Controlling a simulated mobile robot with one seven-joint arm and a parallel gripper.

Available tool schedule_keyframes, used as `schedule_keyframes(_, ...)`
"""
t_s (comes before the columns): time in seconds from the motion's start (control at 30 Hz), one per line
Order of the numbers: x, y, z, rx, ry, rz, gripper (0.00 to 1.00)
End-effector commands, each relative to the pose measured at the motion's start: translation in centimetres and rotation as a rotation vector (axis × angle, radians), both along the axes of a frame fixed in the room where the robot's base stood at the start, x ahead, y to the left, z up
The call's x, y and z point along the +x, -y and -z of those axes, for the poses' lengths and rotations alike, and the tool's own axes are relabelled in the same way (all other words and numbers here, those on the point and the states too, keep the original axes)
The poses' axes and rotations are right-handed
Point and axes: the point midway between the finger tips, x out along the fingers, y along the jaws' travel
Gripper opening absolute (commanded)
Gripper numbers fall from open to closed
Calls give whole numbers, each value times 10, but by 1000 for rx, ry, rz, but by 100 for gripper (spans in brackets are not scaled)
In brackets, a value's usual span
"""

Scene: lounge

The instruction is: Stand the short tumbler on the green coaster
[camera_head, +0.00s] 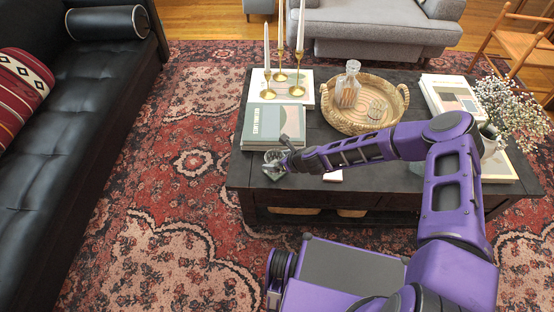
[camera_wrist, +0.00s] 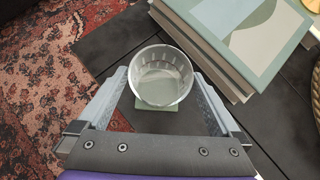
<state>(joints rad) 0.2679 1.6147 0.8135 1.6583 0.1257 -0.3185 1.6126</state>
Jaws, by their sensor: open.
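My gripper (camera_wrist: 160,84) is open, with one finger on each side of the tumbler. In the head view my gripper (camera_head: 279,163) is at the table's left front corner, partly covering the tumbler (camera_head: 272,156); the coaster is hard to make out there.
A stack of books (camera_head: 262,125) lies just behind the tumbler. A woven tray (camera_head: 340,122) with a decanter (camera_head: 348,88) and a glass stands mid-table. Brass candlesticks (camera_head: 280,76) stand at the back left. Books and a flower vase (camera_head: 490,140) are at right.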

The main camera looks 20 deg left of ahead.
Motion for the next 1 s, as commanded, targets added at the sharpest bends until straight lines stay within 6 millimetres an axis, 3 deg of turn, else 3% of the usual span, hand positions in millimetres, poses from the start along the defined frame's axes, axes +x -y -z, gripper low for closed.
schedule_keyframes(0.5,-36,62,-73,1,1,3,100)
schedule_keyframes(1.0,-44,72,-84,0,0,0,100)
